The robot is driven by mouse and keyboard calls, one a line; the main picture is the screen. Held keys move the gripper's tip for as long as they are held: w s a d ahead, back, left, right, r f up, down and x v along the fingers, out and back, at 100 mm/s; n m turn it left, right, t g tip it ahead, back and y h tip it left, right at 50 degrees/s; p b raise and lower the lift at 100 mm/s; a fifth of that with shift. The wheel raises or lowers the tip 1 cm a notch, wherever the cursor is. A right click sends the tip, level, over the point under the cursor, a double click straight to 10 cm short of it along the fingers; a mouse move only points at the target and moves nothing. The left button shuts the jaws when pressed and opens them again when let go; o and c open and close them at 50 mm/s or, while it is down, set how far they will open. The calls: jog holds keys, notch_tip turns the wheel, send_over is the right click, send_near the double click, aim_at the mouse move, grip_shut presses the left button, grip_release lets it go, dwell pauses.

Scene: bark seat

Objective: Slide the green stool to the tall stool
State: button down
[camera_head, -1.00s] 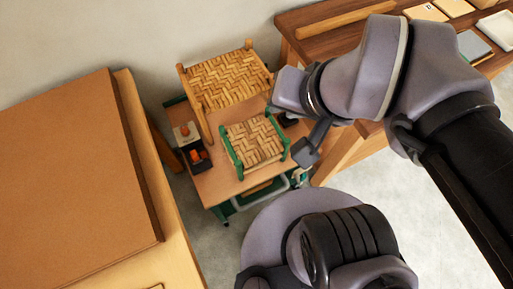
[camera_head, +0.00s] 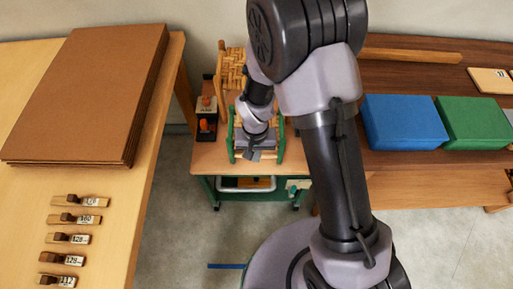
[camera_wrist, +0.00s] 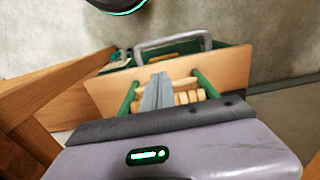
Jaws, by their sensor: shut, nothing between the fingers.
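The green stool (camera_head: 281,140), small with green posts, stands on the wooden cart top (camera_head: 207,158). The tall stool (camera_head: 230,72), with a woven seat, stands behind it and is partly hidden by my arm. My gripper (camera_head: 254,155) is shut and empty, at the green stool's near side in the head view and covering much of it. In the wrist view the shut fingers (camera_wrist: 160,78) lie in front of the green stool (camera_wrist: 205,84), between its green posts. I cannot tell whether they touch it. The gap between the stools is hidden.
A dark holder with orange items (camera_head: 205,125) sits at the cart's left. A table with stacked brown sheets (camera_head: 90,95) is at left. A bench at right bears a blue box (camera_head: 404,122) and a green box (camera_head: 472,123).

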jog(key=shift+w+d+f+b, duration=0.1)
jog(key=shift+w+f+b, duration=0.95)
jog(key=shift+w+f, duration=0.8)
jog(key=shift+w+r, duration=0.15)
